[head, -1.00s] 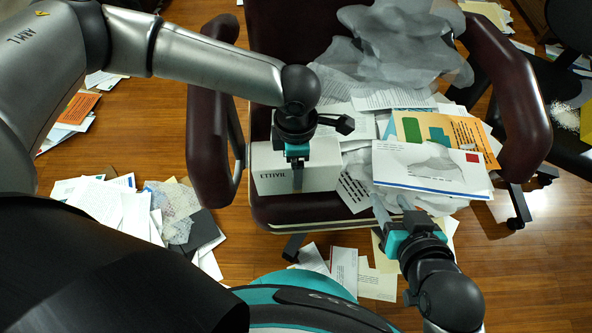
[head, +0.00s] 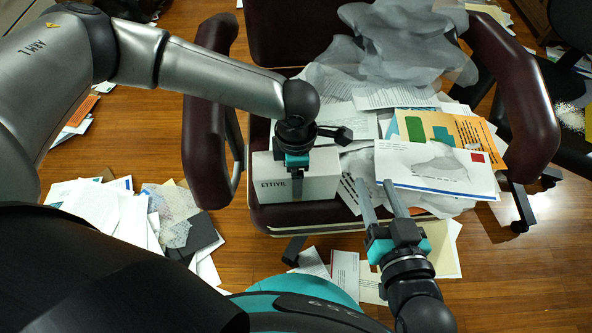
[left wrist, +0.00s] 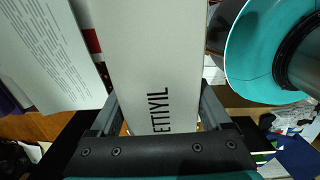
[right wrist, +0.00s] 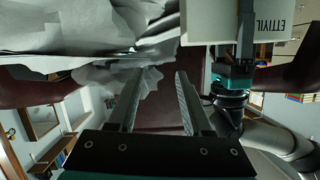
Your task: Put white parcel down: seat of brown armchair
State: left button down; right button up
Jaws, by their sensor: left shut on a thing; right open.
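The parcel fills the middle of the left wrist view (left wrist: 150,60), between the fingers. I cannot tell whether its underside touches the seat. My right gripper (head: 377,187) is open and empty, just right of the parcel at the seat's front. The parcel's corner shows at top right in the right wrist view (right wrist: 207,22).
Envelopes (head: 435,166), loose papers (head: 350,122) and crumpled grey sheets (head: 400,45) cover the seat's middle, right and back. The right armrest (head: 525,110) bounds that side. More paper piles (head: 105,212) lie on the wooden floor. A black chair (head: 570,75) stands at right.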

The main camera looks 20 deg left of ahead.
pick_arm(q)
jog(key=shift+w, duration=0.1)
grip_release()
jog(key=shift+f, duration=0.1)
